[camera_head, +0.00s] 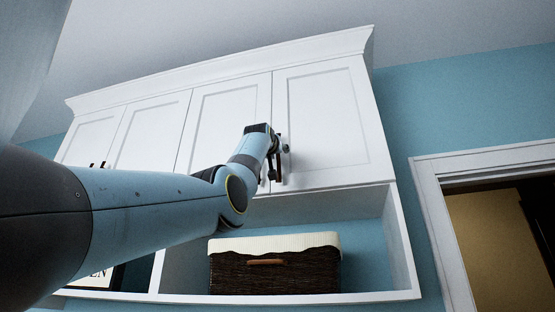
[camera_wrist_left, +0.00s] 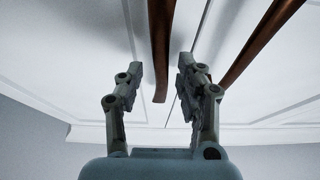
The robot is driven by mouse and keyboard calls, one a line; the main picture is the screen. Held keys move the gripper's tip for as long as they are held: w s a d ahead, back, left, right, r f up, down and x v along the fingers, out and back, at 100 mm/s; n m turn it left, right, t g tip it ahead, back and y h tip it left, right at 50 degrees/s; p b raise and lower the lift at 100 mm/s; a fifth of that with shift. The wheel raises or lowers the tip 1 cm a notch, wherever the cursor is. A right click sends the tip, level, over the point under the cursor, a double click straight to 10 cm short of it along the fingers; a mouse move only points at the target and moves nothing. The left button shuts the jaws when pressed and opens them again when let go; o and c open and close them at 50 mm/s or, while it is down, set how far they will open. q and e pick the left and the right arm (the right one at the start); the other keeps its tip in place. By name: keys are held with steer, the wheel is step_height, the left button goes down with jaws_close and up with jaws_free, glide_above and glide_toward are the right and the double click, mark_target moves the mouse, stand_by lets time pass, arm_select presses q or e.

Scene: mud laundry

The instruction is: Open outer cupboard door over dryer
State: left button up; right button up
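The outer cupboard door (camera_head: 335,120) is the rightmost white panel door of the wall cupboard and looks shut. My left gripper (camera_head: 277,165) is up at its lower left edge, by the seam with the neighbouring door (camera_head: 228,115). In the left wrist view, my left gripper's fingers (camera_wrist_left: 160,85) are open, with the end of a brown bar handle (camera_wrist_left: 161,50) between them. Gaps show on both sides of this handle. The second handle (camera_wrist_left: 255,45) lies outside the fingers, across the seam. My right gripper is in neither view. The dryer is not in view.
Below the doors is an open shelf with a dark wicker basket (camera_head: 275,272) with a cream liner. Two more white doors (camera_head: 120,135) are at the left. A white door frame (camera_head: 445,220) stands at the right. My left arm covers the lower left.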

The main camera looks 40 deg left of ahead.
arm_select(q)
steer(key=shift+w+f, duration=0.1)
jaws_close()
stand_by(0.4)
